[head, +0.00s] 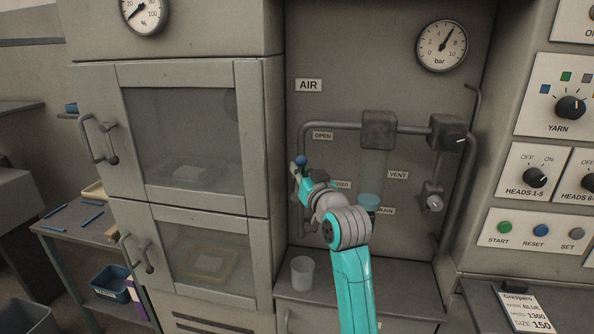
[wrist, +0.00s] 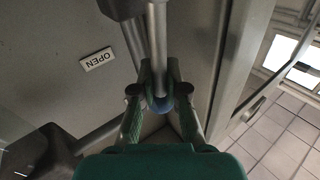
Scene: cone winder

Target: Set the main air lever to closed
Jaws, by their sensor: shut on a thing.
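The air lever (wrist: 157,45) is a grey rod with a blue knob (head: 301,160) at its end. My gripper (head: 299,169) is shut on the lever at the knob, and the wrist view shows the knob between my two fingers (wrist: 160,92). In the head view the knob sits below the OPEN label (head: 323,135) and a little above the CLOSED label (head: 341,184), which my arm partly covers. The OPEN label also shows upside down in the wrist view (wrist: 97,59). My gripper hides the lever's pivot in the head view.
The air gauge (head: 441,46) has its needle up and to the right. Grey pipes and a valve block (head: 379,130) are right of the lever. A cabinet with glass doors (head: 188,133) stands close on the left. A white cup (head: 302,273) stands on the ledge below.

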